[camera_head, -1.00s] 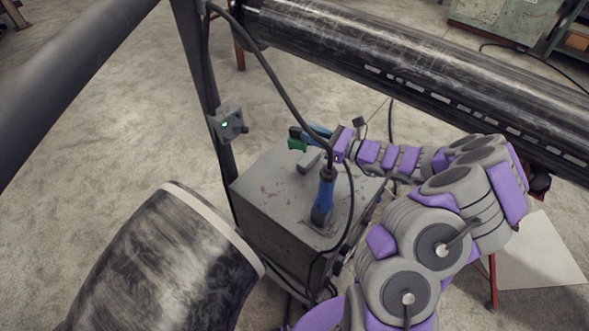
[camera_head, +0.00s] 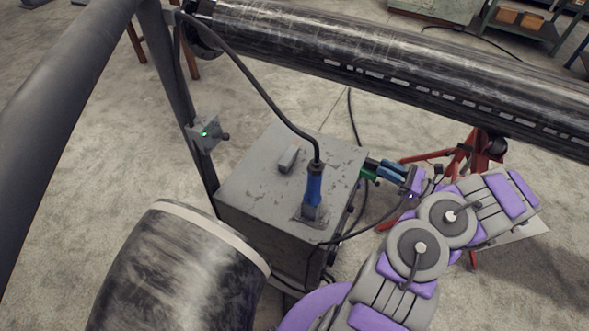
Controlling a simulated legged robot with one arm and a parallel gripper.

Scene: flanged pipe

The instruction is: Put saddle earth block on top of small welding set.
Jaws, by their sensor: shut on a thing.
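The small welding set (camera_head: 263,205) is a worn grey metal box on the floor in the middle of the view. A blue-handled tool (camera_head: 314,186) stands upright near its front edge, with a black cable from its top. A small grey block-like piece (camera_head: 289,158) lies on the lid. My gripper (camera_head: 378,168) is just right of the box's right edge, with blue and dark fingers. It is shut on a small green piece (camera_head: 368,174), seemingly the saddle earth block, mostly hidden by the fingers. I cannot tell whether it touches the box.
A large dark pipe (camera_head: 400,68) crosses behind the box, on a red stand (camera_head: 472,160). A pipe end (camera_head: 180,272) is at front left. A dark frame post (camera_head: 180,90) carries a switch box (camera_head: 206,133). Cables hang at the box's right side.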

